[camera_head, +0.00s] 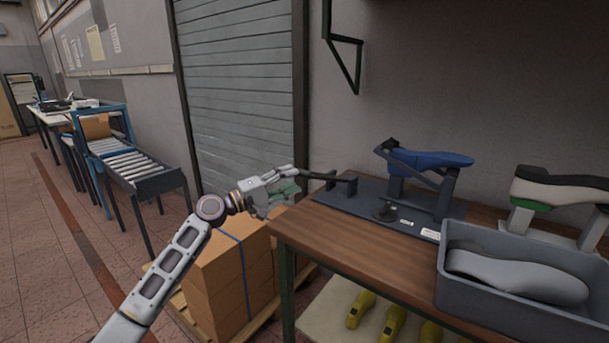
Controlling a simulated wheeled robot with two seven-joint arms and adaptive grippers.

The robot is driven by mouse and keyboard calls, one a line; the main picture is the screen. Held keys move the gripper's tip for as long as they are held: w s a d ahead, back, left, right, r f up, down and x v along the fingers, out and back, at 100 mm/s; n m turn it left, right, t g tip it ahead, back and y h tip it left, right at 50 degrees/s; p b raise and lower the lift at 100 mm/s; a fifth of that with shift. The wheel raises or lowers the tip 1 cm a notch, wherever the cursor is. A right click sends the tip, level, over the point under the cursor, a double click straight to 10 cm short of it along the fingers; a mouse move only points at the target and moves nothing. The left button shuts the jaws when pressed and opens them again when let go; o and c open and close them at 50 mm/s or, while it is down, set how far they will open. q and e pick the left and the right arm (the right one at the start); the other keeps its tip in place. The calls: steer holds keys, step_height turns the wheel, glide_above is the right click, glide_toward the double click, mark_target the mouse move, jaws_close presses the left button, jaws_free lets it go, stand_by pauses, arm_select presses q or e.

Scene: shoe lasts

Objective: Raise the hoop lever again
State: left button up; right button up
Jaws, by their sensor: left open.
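A blue shoe last (440,159) sits upside down on a dark stand at the back of the workbench. A dark angled frame (414,164) runs beside it, and it looks like the hoop lever. The stand rises from a dark base plate (370,205). A low dark bar with short uprights (337,184) stands at the plate's left end. My left gripper (292,181) is open and empty, just left of that bar and over the bench's left edge. I cannot tell whether its fingertip touches the bar. It is well apart from the angled frame. My right gripper is out of view.
A grey bin (452,283) holding a grey sole stands at the bench's front right. A shoe (560,189) on a stand is behind it. Cartons (216,284) stand on a pallet below my left arm. The wooden bench top (360,258) is clear at front left.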

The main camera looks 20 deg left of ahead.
mark_target(300, 175)
arm_select(q)
steer(key=shift+x, duration=2.75)
steer(key=shift+c, duration=0.3)
steer(key=shift+w, duration=0.1)
jaws_close()
